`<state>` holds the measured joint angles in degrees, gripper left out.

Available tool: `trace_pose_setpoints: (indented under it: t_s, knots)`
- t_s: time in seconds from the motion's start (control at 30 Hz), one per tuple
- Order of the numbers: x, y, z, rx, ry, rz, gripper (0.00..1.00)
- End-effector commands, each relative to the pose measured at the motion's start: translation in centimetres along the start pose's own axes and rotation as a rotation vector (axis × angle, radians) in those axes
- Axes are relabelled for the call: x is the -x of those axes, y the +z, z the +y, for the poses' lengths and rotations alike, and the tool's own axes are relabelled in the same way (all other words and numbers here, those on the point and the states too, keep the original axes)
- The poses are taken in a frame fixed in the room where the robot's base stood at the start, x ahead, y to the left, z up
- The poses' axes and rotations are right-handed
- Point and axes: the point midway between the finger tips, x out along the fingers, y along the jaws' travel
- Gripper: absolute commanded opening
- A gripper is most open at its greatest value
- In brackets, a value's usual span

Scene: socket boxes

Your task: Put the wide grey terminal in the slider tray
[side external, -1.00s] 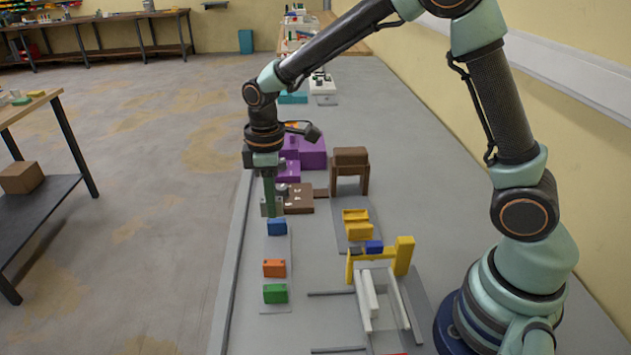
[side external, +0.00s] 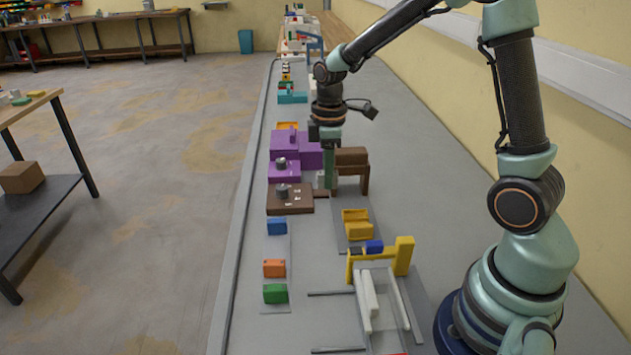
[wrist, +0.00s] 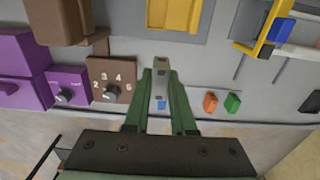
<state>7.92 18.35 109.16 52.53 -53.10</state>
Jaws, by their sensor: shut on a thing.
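My gripper (side external: 328,186) is shut on the grey terminal (wrist: 160,76), which sits between the green fingers in the wrist view. In the side view the terminal (side external: 320,180) is small and partly hidden by the fingers, beside the brown box with the dial. A fixture with a yellow frame and white rails (side external: 368,300) stands nearer the camera, to the right. A yellow open holder (side external: 358,230) lies on a grey plate behind it. I cannot tell for sure which of these is the slider tray.
Blue (side external: 277,226), orange (side external: 274,268) and green (side external: 275,293) blocks stand on a strip at left. A brown dial box (side external: 290,200), purple boxes (side external: 285,171) and a brown stand (side external: 351,160) are close to my gripper. Bench between strip and fixture is mostly clear.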

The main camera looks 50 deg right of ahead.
Motion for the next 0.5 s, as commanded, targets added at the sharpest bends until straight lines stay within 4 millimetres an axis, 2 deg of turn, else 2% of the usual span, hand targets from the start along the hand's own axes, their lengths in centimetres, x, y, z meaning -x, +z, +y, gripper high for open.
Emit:
trace_pose_setpoints:
  t_s: [0.03, 0.2, 0.33, 0.5]
  knots:
    - [-1.0, 1.8, 0.5, -0.009, -0.004, -0.003, 0.00]
    - [-3.2, 5.5, 1.1, -0.007, -0.002, -0.001, 0.00]
    - [-4.0, 6.8, 1.2, -0.004, 0.000, 0.000, 0.00]
    - [-4.7, 7.1, 1.2, -0.003, -0.001, -0.001, 0.00]
